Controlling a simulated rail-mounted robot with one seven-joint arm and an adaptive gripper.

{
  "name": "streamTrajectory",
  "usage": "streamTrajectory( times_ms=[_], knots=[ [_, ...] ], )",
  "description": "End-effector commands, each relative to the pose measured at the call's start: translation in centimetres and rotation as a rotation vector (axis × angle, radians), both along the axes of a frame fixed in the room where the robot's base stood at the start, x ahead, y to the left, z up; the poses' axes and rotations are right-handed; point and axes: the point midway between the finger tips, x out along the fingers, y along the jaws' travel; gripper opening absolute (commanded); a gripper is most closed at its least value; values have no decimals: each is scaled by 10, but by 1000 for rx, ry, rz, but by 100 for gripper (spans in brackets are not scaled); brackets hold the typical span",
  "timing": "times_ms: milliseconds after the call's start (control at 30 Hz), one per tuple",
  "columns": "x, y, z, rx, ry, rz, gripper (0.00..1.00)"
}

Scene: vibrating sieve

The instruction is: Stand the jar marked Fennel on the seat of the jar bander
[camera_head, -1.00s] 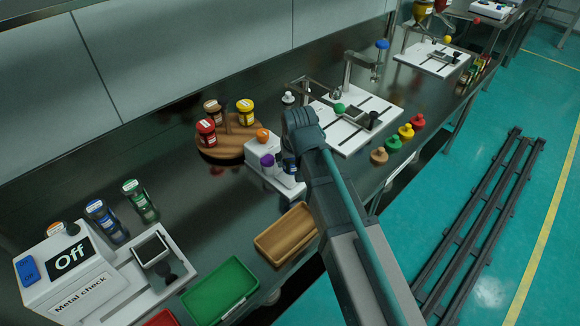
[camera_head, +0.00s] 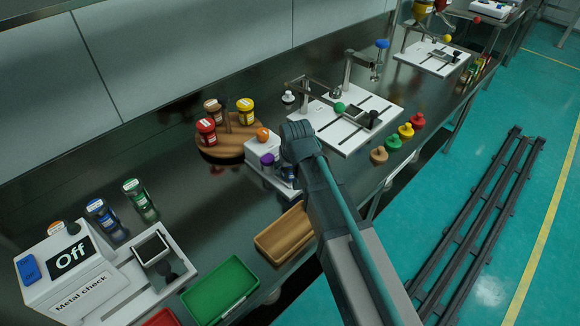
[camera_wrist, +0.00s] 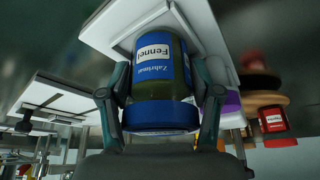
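The Fennel jar (camera_wrist: 160,82) has a blue label with white patches, dark contents and a blue lid, which points to the bottom of the wrist view. My gripper (camera_wrist: 160,92) has a finger against each side of it. In the head view my gripper (camera_head: 289,172) is over the right end of a white machine (camera_head: 283,184) with an orange knob (camera_head: 263,134) and a purple part (camera_head: 267,159), probably the jar bander. Only a bit of blue from the jar shows there. White machine surfaces lie behind the jar's base in the wrist view; I cannot tell whether they touch.
A wooden turntable (camera_head: 222,152) with several jars stands behind left. A wooden tray (camera_head: 285,233) and green tray (camera_head: 220,291) lie at the front. The metal check machine (camera_head: 75,275) is far left. A white board (camera_head: 372,104) with posts stands to the right.

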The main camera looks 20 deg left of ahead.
Motion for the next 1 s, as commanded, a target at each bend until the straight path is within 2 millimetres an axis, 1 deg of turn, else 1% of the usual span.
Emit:
streamTrajectory(
  times_ms=[33, 100, 400, 567, 667, 767, 1000],
  knots=[
    [0, 0, 0, 0, 0, 0, 76],
    [0, 0, 0, 0, 0, 0, 86],
    [0, 0, 1, 0, 0, 0, 86],
    [-1, -1, 8, 1, -2, 0, 86],
    [-5, -2, 17, 1, -2, 0, 86],
    [-10, -5, 31, 3, -3, 0, 86],
    [-25, -13, 71, 1, -3, 0, 86]
  ],
)
